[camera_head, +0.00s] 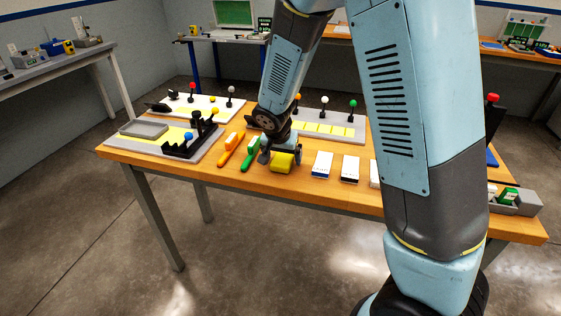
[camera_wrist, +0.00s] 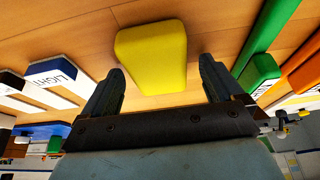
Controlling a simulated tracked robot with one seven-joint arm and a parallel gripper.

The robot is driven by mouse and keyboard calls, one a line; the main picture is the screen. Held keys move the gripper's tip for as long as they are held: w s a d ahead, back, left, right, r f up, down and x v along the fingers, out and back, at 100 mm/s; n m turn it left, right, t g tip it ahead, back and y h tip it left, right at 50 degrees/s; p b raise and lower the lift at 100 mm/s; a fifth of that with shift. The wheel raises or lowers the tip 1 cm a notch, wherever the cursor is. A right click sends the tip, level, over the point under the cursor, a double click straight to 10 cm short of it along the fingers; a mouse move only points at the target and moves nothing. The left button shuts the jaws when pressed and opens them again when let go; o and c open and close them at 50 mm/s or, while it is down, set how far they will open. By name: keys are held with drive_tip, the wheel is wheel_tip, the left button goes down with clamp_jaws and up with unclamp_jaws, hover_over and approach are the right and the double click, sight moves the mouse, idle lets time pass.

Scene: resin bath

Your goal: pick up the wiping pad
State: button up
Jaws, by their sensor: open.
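The wiping pad (camera_head: 283,162) looks like a yellow rounded block lying on the orange wooden table, near its front edge. In the wrist view the yellow pad (camera_wrist: 152,58) lies just beyond and between my two fingers. My gripper (camera_head: 279,150) is above the pad in the head view, pointing down at it. In the wrist view my gripper (camera_wrist: 160,80) is open, with one finger on each side and a gap to the pad; it holds nothing. Whether a finger touches the pad cannot be told.
A green-handled brush (camera_head: 250,154) and an orange-handled one (camera_head: 231,148) lie left of the pad. White boxes (camera_head: 322,164) stand to its right. Behind are boards with coloured knobs (camera_head: 328,127). A grey-and-yellow tray with a black fixture (camera_head: 192,140) is at the left.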

sight(283, 157)
drive_tip(key=shift+c, duration=0.3)
drive_tip(key=c, duration=1)
wheel_tip(283, 157, up, 10)
drive_tip(key=shift+r, duration=0.2)
idle(0.3)
